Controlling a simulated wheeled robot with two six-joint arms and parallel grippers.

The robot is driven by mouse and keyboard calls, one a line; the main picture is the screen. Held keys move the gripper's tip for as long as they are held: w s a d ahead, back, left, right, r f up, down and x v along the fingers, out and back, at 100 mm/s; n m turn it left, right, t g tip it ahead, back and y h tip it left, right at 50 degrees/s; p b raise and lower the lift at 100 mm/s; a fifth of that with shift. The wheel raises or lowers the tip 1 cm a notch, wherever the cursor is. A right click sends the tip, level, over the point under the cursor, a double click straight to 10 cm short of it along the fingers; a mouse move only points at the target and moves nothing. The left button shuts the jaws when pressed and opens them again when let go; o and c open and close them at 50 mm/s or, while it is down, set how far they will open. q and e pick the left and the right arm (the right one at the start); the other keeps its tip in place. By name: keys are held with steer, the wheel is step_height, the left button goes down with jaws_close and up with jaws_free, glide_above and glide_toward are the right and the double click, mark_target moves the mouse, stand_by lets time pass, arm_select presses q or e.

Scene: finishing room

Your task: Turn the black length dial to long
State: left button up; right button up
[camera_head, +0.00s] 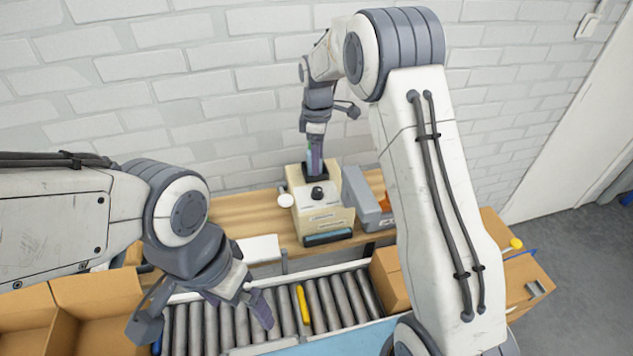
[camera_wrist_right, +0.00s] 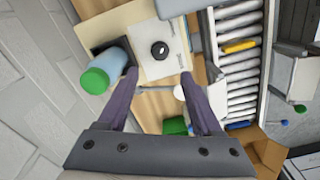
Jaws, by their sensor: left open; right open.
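The black dial (camera_head: 318,193) is a round knob on top of a beige machine (camera_head: 325,216) on the wooden bench. In the right wrist view the dial (camera_wrist_right: 160,50) sits on the machine's pale top panel (camera_wrist_right: 158,67), with small markings too fine to read. My right gripper (camera_head: 315,167) is at the machine's back edge, behind the dial. Its two purple fingers (camera_wrist_right: 160,80) are spread apart with nothing between them, and the dial lies beyond their tips. My left gripper (camera_head: 262,310) is open and empty over the roller conveyor, away from the machine.
A grey device (camera_head: 362,203) stands close to the right of the machine. The roller conveyor (camera_head: 330,300) in front carries a yellow bar (camera_head: 302,304). Cardboard boxes (camera_head: 95,292) stand at left and right.

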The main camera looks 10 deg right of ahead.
mark_target(317, 189)
step_height(317, 189, down, 9)
steer(key=p, duration=0.3)
steer(key=shift+f, duration=0.6)
jaws_close()
